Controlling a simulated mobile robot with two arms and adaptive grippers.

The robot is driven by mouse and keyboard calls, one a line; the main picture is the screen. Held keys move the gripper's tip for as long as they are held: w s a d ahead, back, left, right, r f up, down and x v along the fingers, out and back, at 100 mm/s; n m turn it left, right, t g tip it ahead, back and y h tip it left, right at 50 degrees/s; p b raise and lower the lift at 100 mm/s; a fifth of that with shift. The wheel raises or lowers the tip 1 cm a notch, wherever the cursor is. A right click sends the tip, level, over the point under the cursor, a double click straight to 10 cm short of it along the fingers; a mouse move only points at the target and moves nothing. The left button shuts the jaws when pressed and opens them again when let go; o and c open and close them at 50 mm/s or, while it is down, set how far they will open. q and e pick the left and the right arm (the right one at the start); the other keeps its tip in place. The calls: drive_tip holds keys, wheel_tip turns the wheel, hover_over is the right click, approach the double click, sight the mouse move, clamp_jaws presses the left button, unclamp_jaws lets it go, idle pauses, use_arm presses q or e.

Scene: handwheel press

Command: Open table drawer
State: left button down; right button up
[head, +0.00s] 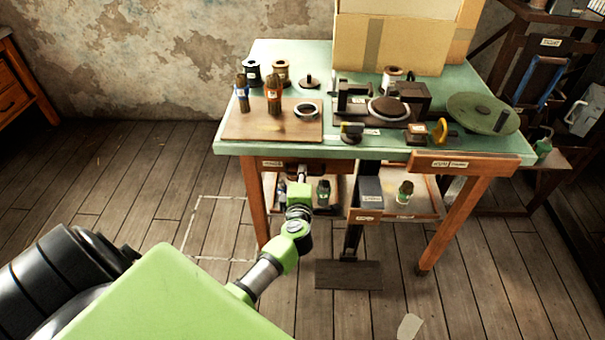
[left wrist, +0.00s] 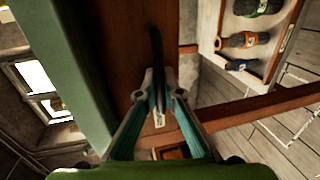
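The work table (head: 230,148) has a green top and reddish wooden legs. A labelled wooden drawer front (head: 272,164) lies under the table's front edge at the left. My left gripper (head: 302,176) is at this front and partly hides it. In the left wrist view the drawer front (left wrist: 125,60) carries a dark bar handle (left wrist: 156,48). The two fingers (left wrist: 159,80) are a little apart, with the handle's near end between or just beyond their tips. Firm contact cannot be made out. My right gripper is in neither view.
Another labelled wooden front (head: 465,164) stands out at the table's right. Lower trays (head: 425,208) hold a jar (head: 404,193) and a grey box (head: 370,188). Spools, tools and a cardboard box (head: 400,45) stand on the table. Floor (head: 150,180) to the left is clear.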

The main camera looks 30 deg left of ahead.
use_arm(q)
drive_tip(key=f+p+v, duration=0.2)
drive_tip(key=v, duration=0.9)
drive_tip(key=f+p+v, duration=0.2)
drive_tip(key=v, duration=0.8)
drive_tip(key=shift+s+d+f, duration=0.2)
drive_tip(key=shift+s+d, duration=0.4)
drive_tip(key=shift+s, duration=0.1)
drive_tip(key=c, duration=2.2)
unclamp_jaws()
